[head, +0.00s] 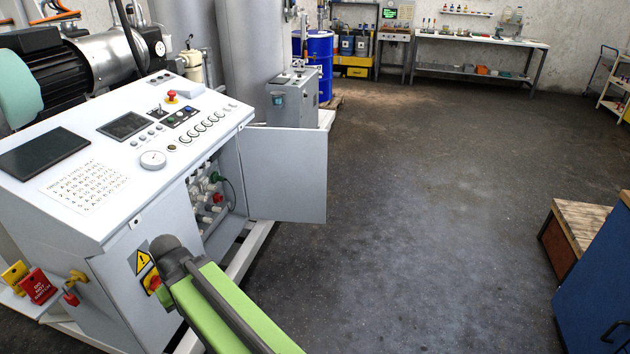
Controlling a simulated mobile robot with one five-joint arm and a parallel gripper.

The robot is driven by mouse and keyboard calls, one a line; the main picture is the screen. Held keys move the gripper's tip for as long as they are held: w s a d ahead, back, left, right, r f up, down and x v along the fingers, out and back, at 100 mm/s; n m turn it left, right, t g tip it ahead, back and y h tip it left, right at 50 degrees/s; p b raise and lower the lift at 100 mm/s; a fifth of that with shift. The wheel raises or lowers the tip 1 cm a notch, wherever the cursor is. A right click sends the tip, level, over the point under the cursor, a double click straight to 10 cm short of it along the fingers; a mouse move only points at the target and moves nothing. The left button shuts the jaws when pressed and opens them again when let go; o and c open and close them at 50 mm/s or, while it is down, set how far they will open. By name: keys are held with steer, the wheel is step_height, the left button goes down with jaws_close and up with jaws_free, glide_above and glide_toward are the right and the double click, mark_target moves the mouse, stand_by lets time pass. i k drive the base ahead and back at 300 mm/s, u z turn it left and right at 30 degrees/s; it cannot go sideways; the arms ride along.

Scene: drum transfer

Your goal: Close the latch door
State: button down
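The latch door (288,175) is a flat light-grey panel on the front of the control cabinet (125,275). It stands swung wide open to the right. The opening beside it shows pipes, red and white fittings and a dark-green plug on a cable (225,185). My green arm with a dark rounded joint reaches in from the bottom, in front of the cabinet and left of the door. I cannot make out my gripper's fingers, and nothing of mine is seen touching the door.
A red-and-yellow switch (152,281) sits on the cabinet front beside my arm. Grey floor (430,230) is clear right of the door. A blue cabinet (598,290) and wooden-topped box (578,228) stand at the right.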

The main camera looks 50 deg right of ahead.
mark_target(285, 171)
steer(key=z, duration=5.4)
steer(key=i, duration=0.1)
steer(key=u, duration=2.95)
steer(key=i, duration=7)
steer(key=u, duration=4.6)
steer(key=i, duration=0.15)
steer(key=z, duration=2.5)
steer(key=k, duration=0.15)
steer(key=u, duration=1.95)
